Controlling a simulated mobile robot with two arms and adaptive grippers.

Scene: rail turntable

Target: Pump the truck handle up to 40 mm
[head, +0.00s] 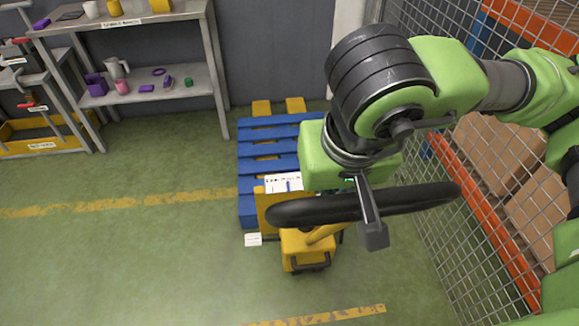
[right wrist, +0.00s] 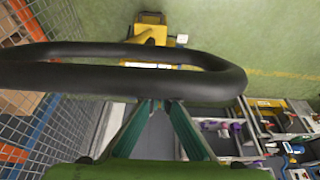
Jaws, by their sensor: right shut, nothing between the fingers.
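The pallet truck's handle is a black loop (head: 430,197) on a yellow shaft (head: 322,234) above the yellow truck body (head: 305,252). In the right wrist view the black loop (right wrist: 60,75) spans the upper left and middle. My right gripper (right wrist: 162,101) shows there with its teal fingers converging and shut, at the loop's near edge; nothing shows between them. I cannot tell whether they touch the loop. In the head view my wrist hides most of the fingers and part of the loop. My left gripper is out of view.
A blue pallet (head: 262,136) lies behind the truck, with yellow fork ends (head: 262,107) beyond it. A wire mesh fence (head: 455,225) and orange racking (head: 490,225) with boxes stand close on the right. Shelves (head: 160,88) are at the left back. The green floor left of the truck is clear.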

